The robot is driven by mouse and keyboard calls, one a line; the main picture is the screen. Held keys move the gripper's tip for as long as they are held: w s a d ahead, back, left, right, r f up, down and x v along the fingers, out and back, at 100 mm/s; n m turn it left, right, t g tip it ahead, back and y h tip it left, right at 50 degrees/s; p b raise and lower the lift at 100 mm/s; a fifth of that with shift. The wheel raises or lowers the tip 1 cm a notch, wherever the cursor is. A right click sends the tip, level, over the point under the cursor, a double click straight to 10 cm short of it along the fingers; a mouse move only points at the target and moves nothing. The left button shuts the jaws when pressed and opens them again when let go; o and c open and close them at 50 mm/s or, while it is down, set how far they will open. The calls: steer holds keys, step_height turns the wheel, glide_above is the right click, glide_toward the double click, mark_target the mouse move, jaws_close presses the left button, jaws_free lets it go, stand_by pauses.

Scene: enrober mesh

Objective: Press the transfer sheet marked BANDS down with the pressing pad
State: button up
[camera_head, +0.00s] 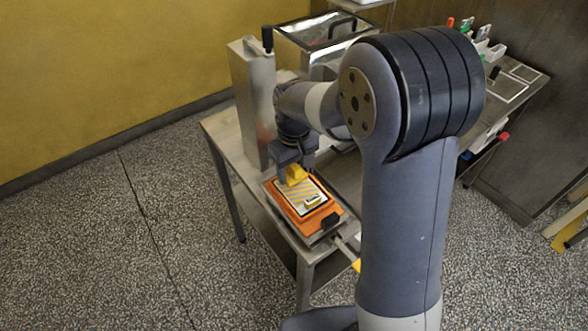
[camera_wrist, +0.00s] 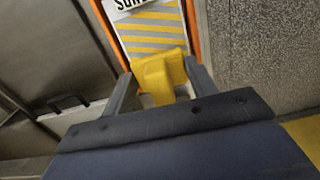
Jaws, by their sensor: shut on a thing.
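My gripper (camera_head: 293,166) is shut on a yellow pressing pad (camera_head: 297,175), low over the far end of a striped transfer sheet (camera_head: 301,194). In the wrist view the pad (camera_wrist: 160,76) sits between the two grey fingers of my gripper (camera_wrist: 158,82). The sheet (camera_wrist: 150,32) has yellow and pale stripes and lies within an orange frame (camera_wrist: 192,30). A white label with black letters (camera_wrist: 132,4) is cut off at the top edge, so I cannot read its full word. I cannot tell whether the pad touches the sheet.
The orange frame (camera_head: 283,205) is on a steel table (camera_head: 222,128). A tall metal housing (camera_head: 250,95) stands close behind, left of my arm. A black block (camera_head: 331,221) is at the frame's near end. My arm hides part of the table's right side.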

mark_target(300, 190)
steer(key=shift+r+p, duration=1.5)
steer(key=shift+r, duration=0.75)
steer(key=shift+f, duration=0.15)
steer(key=shift+s+d+f+b, duration=0.25)
steer(key=shift+s+f+b, duration=0.1)
steer(key=shift+f+b, duration=0.55)
steer(key=shift+s+d+f+b, duration=0.2)
steer(key=shift+s+f+b, duration=0.1)
steer(key=shift+f+b, duration=0.6)
steer(key=shift+s+d+f+b, duration=0.3)
steer(key=shift+f+b, duration=0.35)
steer(key=shift+f, duration=0.4)
steer(key=shift+s+f+b, duration=0.1)
steer(key=shift+f+b, duration=0.25)
steer(key=shift+f, duration=0.25)
step_height(300, 190, up, 7)
steer(key=p, duration=0.5)
